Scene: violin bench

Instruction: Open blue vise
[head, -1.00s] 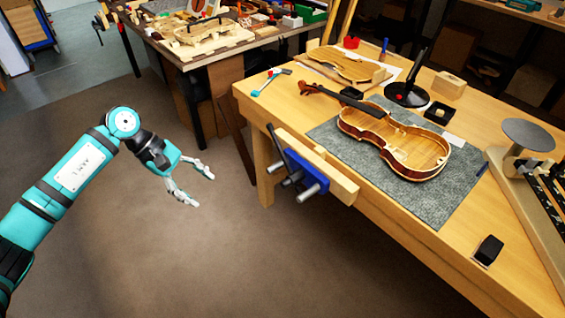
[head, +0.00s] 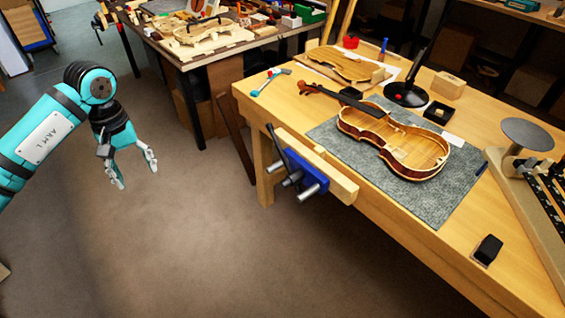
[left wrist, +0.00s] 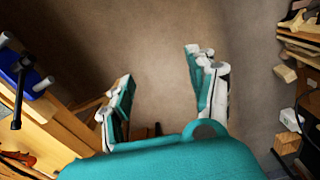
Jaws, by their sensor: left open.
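The blue vise (head: 305,176) is fixed to the left front edge of the workbench. It has a wooden jaw face, steel rods and a dark handle bar (head: 278,147). In the left wrist view the vise (left wrist: 20,72) is at the left edge, with its dark bar hanging down. My left gripper (head: 136,172) is open and empty over the floor, well left of the vise and apart from it. Its two spread fingers also show in the left wrist view (left wrist: 162,95). My right gripper is not in view.
A violin (head: 395,142) lies on a grey mat (head: 420,207) on the workbench (head: 400,232). A small hammer (head: 268,82) lies near the bench's far left corner. Another cluttered table (head: 195,62) stands behind. The floor between my left gripper and the vise is clear.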

